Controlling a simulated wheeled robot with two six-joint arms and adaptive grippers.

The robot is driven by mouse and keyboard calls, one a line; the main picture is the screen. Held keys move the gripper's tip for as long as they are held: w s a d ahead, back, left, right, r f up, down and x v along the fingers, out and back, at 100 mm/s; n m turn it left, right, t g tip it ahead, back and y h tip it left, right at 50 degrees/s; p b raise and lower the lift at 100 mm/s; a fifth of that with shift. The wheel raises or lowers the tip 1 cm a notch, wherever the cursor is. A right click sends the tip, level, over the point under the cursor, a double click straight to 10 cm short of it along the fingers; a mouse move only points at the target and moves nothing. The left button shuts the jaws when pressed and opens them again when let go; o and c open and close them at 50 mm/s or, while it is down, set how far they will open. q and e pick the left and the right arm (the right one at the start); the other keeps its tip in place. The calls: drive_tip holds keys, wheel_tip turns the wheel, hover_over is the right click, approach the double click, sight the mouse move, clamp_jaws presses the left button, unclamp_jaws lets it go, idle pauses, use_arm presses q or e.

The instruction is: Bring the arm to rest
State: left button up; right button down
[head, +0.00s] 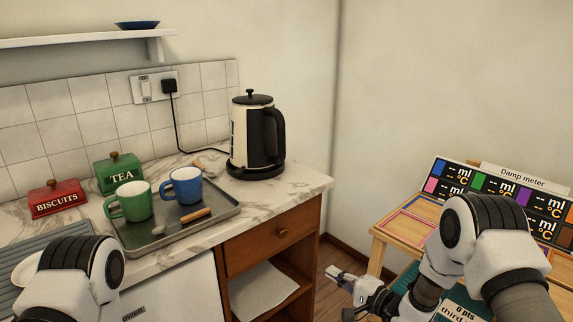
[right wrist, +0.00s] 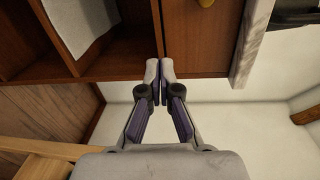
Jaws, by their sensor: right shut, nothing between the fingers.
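My right gripper (head: 345,278) is in front of the wooden cabinet, below counter height, at the lower middle of the head view. In the right wrist view its two fingers (right wrist: 160,72) are together with nothing between them. My left arm (head: 75,270) shows at the lower left of the head view, but its gripper is out of the frame.
A kettle (head: 257,135) stands behind. The wooden cabinet (head: 270,240) has a drawer and open shelf. A wooden stand (head: 405,222) with displays is at right.

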drive_tip(key=s+d+f+m+g+h, duration=0.1)
drive_tip(key=s+f+g+h, duration=0.25)
drive_tip(key=s+f, duration=0.75)
drive_tip(key=s+d+f+n+g+h, duration=0.25)
drive_tip(key=s+f, duration=0.25)
drive_tip(key=s, duration=0.4)
drive_tip(key=s+d+f+n+g+h, duration=0.1)
drive_tip(key=s+d+f+g+h, duration=0.2)
drive_tip(key=s, duration=0.6)
drive_tip(key=s+d+n+g+h, duration=0.15)
drive_tip(key=s+n+g, duration=0.25)
drive_tip(key=s+n, duration=0.6)
wheel_tip(320, 180, up, 15)
drive_tip(key=s+m+p, duration=0.1)
drive_tip(key=s+p, duration=0.1)
drive_tip(key=p, duration=1.4)
drive_tip(key=shift+d+r+m, duration=0.15)
drive_tip(key=shift+d+m, duration=0.2)
drive_tip(key=shift+d, duration=0.05)
